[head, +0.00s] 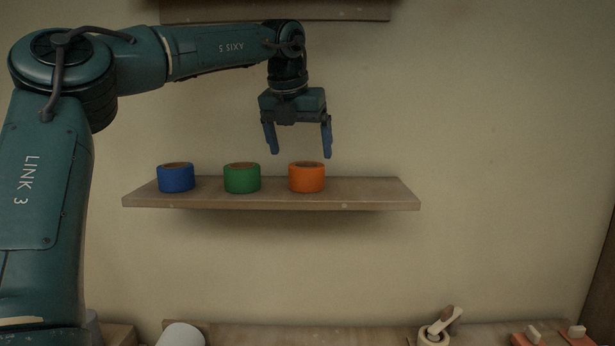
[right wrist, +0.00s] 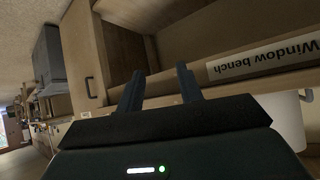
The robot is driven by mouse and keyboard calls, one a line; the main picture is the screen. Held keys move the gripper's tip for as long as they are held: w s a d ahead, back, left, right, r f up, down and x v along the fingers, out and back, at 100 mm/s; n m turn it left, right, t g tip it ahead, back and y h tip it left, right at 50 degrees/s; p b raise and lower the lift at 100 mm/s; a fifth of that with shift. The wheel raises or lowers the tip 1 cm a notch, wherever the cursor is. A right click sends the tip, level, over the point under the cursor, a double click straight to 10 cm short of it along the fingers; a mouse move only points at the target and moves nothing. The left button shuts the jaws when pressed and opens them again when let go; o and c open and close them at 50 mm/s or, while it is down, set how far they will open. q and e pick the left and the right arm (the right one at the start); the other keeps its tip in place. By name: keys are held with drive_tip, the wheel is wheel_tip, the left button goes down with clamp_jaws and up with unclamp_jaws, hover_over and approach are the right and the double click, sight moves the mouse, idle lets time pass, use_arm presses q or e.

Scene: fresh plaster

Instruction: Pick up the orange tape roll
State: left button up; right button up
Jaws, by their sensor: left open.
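The orange tape roll (head: 307,181) sits flat on a wooden wall shelf (head: 375,196), the rightmost of three rolls. My left gripper (head: 300,154) points down with its blue fingers spread and nothing between them. In the head view its fingertips are just above the orange roll, shifted slightly left of it. I cannot tell from this one view how they line up in depth. My right gripper (right wrist: 161,86) shows in the right wrist view with its two fingers apart and empty, far from any tape roll in view.
A green roll (head: 242,179) and a blue roll (head: 176,179) stand left of the orange one. Another shelf (head: 340,11) is above. Below, a bench surface (head: 310,333) holds a mortar-like cup (head: 434,334). The shelf's right end is clear. A "Window bench" label (right wrist: 265,57) shows near my right gripper.

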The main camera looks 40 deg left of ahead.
sight(307, 171)
use_arm(q)
drive_tip(key=shift+d+p+x, duration=0.2)
drive_tip(key=shift+p+x, duration=0.5)
drive_tip(key=shift+x, duration=2.75)
drive_tip(key=shift+w+r, duration=0.1)
drive_tip(key=shift+w, duration=0.05)
drive_tip(key=shift+c, duration=0.4)
drive_tip(key=c, duration=1)
